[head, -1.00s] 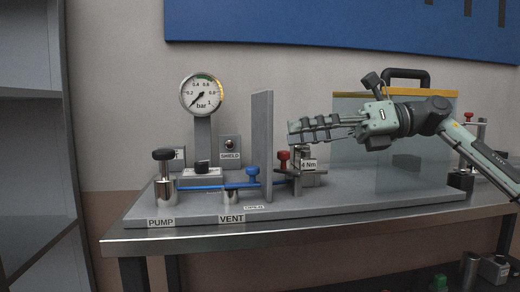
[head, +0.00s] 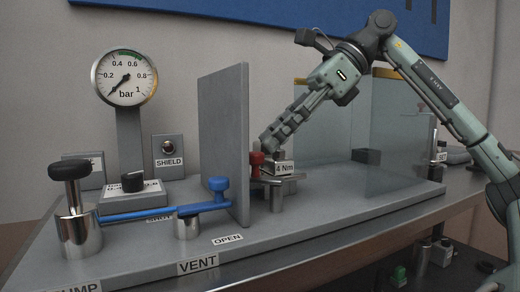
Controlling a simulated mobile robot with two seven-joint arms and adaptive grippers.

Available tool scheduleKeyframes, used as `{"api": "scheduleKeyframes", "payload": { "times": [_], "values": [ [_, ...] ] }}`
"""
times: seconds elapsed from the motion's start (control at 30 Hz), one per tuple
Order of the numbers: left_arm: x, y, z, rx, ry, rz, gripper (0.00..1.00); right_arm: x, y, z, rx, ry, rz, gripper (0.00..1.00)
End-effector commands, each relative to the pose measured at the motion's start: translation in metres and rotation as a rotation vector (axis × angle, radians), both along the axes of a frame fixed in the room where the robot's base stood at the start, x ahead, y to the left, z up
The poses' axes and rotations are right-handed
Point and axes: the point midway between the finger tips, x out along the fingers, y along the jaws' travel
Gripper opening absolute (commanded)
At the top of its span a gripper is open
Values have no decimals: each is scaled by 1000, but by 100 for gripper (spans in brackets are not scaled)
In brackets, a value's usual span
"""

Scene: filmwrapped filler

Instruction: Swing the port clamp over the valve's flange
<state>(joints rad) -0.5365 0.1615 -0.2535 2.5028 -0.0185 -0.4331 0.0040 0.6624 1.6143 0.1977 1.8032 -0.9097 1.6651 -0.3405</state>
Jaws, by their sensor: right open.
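A red knob (head: 257,162) on metal parts stands just right of an upright grey plate (head: 223,140), beside a label reading 4 Nm (head: 284,168). I cannot tell which of these metal parts is the port clamp and which is the valve's flange; the plate and my gripper hide some of them. My right gripper (head: 270,139) is open, pointing down and left, with its fingertips just above and right of the red knob. I cannot tell whether they touch it. My left gripper is out of view.
Left of the plate are a blue-handled lever (head: 150,214), a black-topped PUMP post (head: 75,215), a pressure gauge (head: 124,77) and a SHIELD switch (head: 168,150). A clear-walled guard (head: 335,120) stands behind and right. The base plate's front right (head: 330,222) is clear.

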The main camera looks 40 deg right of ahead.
Motion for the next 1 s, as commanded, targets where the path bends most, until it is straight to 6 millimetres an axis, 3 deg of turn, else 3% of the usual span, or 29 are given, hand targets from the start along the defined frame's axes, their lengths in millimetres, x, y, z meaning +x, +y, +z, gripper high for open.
{"api": "scheduleKeyframes", "payload": {
  "times": [0.2,0.57,0.9,1.0],
  "values": [
    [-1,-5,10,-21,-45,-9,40,12,15,-19,0,0,1,46],
    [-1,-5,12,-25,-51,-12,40,15,18,-22,1,-1,0,45],
    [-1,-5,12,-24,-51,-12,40,15,17,-22,1,-1,0,3],
    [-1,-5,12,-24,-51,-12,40,15,17,-22,1,-1,0,0]
  ]
}}
